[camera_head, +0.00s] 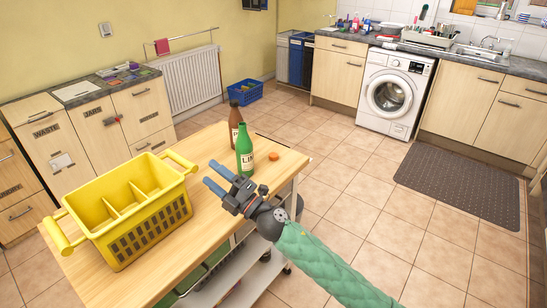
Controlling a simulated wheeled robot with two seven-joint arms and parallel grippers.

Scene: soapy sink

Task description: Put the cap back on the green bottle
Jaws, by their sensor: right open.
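The green bottle (245,154) stands upright on the wooden table (207,145), with a pale label on its front. A small orange-brown round cap (273,156) lies on the table just right of the bottle. My right gripper (214,177) is in front of the green bottle, its two blue fingers apart and pointing left. Nothing shows between its fingers. It is apart from the cap, nearer the front and to the left of it. My left gripper is not in view.
A brown bottle (235,127) stands close behind the green one. A yellow crate (148,229) with compartments fills the left part of the table. Bare tabletop lies between the crate and the bottles. A washing machine (394,97) and counters stand far behind.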

